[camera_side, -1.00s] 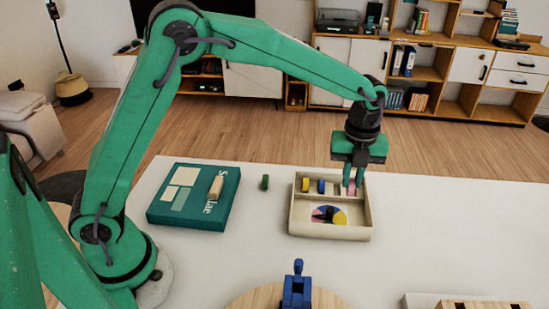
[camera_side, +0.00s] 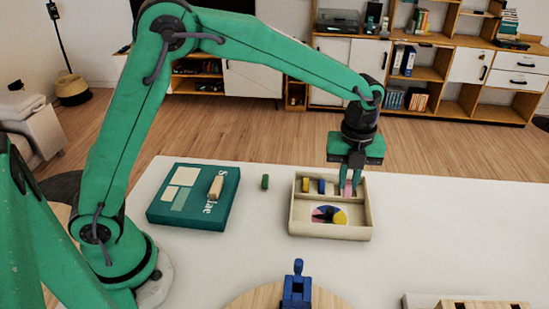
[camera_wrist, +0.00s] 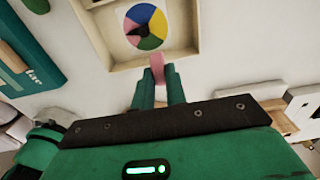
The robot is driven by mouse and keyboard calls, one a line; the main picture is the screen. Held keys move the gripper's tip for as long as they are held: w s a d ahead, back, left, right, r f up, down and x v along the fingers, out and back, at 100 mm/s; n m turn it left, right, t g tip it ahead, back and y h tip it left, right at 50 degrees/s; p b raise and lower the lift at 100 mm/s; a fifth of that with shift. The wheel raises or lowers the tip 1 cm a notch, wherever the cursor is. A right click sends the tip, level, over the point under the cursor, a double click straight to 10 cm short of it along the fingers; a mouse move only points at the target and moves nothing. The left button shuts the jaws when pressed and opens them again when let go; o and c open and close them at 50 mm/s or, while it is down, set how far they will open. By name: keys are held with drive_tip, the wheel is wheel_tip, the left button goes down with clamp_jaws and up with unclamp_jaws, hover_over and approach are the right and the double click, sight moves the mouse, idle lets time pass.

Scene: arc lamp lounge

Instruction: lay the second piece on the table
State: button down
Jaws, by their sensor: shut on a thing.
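My gripper (camera_side: 348,190) is shut on a pink piece (camera_wrist: 157,68), at the right end of the back compartment of a cream box (camera_side: 297,219). I cannot tell whether the piece still touches the box floor. In that compartment stand a yellow piece (camera_side: 305,184) and a blue piece (camera_side: 321,186). A small green piece (camera_side: 265,182) stands on the white table (camera_side: 440,220), left of the box. The box's front compartment holds a coloured wheel (camera_side: 317,213), which also shows in the wrist view (camera_wrist: 153,37).
A blue object (camera_side: 297,287) stands on a round wooden board (camera_side: 252,299) at the front. A wooden block (camera_side: 480,304) is at front right. The table right of the cream box is clear.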

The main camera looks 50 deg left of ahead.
drive_tip(key=s+a, duration=0.2)
drive_tip(key=s, duration=0.8)
drive_tip(key=s+a, duration=0.3)
drive_tip(key=s, duration=0.7)
drive_tip(key=shift+a+f, duration=0.2)
drive_tip(key=w+a+f, duration=0.2)
drive_tip(key=a, duration=0.1)
drive_tip(key=w+a+f, duration=0.2)
drive_tip(key=a, duration=0.1)
drive_tip(key=w+a+f, duration=0.2)
drive_tip(key=a+f, duration=0.1)
drive_tip(key=shift+w+a, duration=0.15)
drive_tip(key=shift+a, duration=0.25)
drive_tip(key=shift+f, duration=2)
drive_tip(key=shift+f, duration=0.1)
